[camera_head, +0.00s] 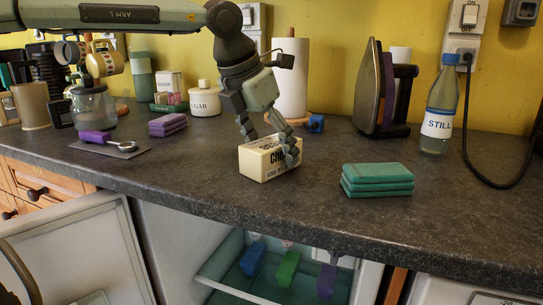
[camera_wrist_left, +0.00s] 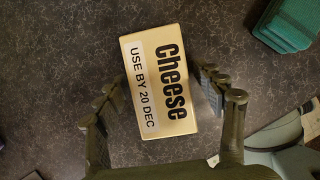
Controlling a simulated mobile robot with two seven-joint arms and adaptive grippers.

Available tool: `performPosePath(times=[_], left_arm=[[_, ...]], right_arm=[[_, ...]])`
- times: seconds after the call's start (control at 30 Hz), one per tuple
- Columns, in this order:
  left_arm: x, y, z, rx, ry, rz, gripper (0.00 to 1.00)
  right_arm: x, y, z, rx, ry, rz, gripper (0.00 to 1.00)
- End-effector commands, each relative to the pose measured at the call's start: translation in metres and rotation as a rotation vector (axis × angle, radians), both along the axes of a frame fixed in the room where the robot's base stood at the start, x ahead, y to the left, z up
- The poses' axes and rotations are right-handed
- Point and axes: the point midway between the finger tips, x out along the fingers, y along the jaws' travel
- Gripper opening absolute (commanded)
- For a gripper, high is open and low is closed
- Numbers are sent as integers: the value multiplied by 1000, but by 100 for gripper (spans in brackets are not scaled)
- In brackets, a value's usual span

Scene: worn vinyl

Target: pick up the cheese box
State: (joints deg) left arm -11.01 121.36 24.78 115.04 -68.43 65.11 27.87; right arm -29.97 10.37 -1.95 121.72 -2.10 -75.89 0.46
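The cheese box (camera_head: 265,162) is a cream block with black "Cheese" lettering. It sits on the dark worktop near its front edge. In the left wrist view the cheese box (camera_wrist_left: 158,82) lies between my fingers, with its label facing the camera. My left gripper (camera_head: 268,142) is open and reaches down over the box, one finger at its back left and the other at its right. In the wrist view the left gripper (camera_wrist_left: 165,92) shows gaps between its fingers and the box's sides. My right gripper is not in view.
Green folded cloths (camera_head: 377,180) lie right of the box. An iron (camera_head: 368,95), a bottle (camera_head: 438,110) and a paper roll (camera_head: 291,80) stand behind. An open fridge (camera_head: 215,262) is below the worktop's front edge.

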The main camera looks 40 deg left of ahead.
Motion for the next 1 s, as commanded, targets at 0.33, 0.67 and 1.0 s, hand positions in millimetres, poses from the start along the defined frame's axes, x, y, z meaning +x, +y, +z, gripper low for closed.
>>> performPosePath(times=[0.33,0.67,1.0], left_arm=[[0,0,0,0,0,0,21],[0,0,2,0,-1,0,13],[1,0,32,3,-7,1,13]], right_arm=[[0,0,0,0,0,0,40],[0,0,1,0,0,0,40],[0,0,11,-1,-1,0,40]])
